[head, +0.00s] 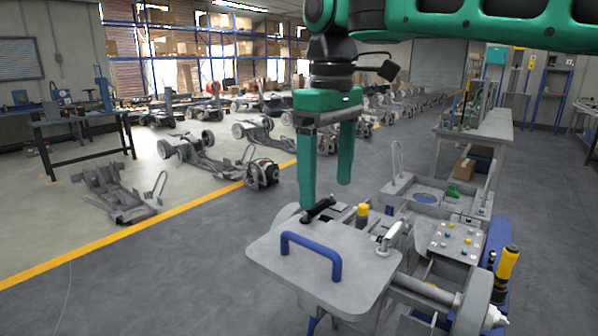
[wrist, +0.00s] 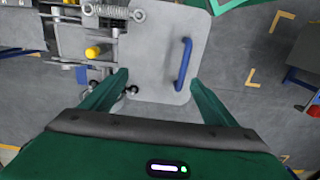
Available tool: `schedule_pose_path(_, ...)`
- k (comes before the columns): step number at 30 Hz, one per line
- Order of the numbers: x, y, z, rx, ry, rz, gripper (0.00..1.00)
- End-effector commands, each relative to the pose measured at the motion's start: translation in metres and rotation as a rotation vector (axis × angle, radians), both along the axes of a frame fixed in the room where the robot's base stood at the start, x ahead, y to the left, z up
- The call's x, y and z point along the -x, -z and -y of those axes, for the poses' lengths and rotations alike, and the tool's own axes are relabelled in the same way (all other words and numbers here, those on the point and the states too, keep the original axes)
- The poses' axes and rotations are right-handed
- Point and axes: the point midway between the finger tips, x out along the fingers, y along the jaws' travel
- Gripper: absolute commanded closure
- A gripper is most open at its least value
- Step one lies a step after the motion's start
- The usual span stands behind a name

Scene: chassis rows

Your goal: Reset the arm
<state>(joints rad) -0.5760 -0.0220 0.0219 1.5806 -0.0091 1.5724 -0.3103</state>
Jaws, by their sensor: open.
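My gripper (head: 326,190) is green with two long fingers pointing down. It hangs above the grey chassis cart, its fingertips spread apart with nothing between them in the head view. In the wrist view my gripper (wrist: 155,85) shows its fingers on either side of the grey panel with a blue handle, seen below them. My green arm (head: 470,22) reaches in from the upper right of the head view.
A grey panel (head: 265,255) with a blue handle (head: 312,250) lies at the near end of the cart. A yellow-topped part (head: 362,210) and a yellow-black tool (head: 507,265) stand nearby. A workbench (head: 490,130) is behind.

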Motion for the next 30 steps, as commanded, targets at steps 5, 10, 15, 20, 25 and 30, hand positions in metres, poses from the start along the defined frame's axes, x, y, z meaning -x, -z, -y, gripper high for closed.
schedule_pose_path(5,-0.006,0.011,0.030,0.003,0.084,-0.001,0.19)
schedule_pose_path(10,-0.010,0.027,0.072,0.006,0.209,0.001,0.19)
schedule_pose_path(15,-0.004,0.045,0.119,0.007,0.352,0.003,0.19)
schedule_pose_path(20,0.010,0.073,0.177,0.007,0.539,0.003,0.19)
schedule_pose_path(25,0.053,0.121,0.260,0.005,0.840,-0.001,0.19)
schedule_pose_path(30,0.119,0.175,0.325,0.004,1.147,-0.004,0.19)
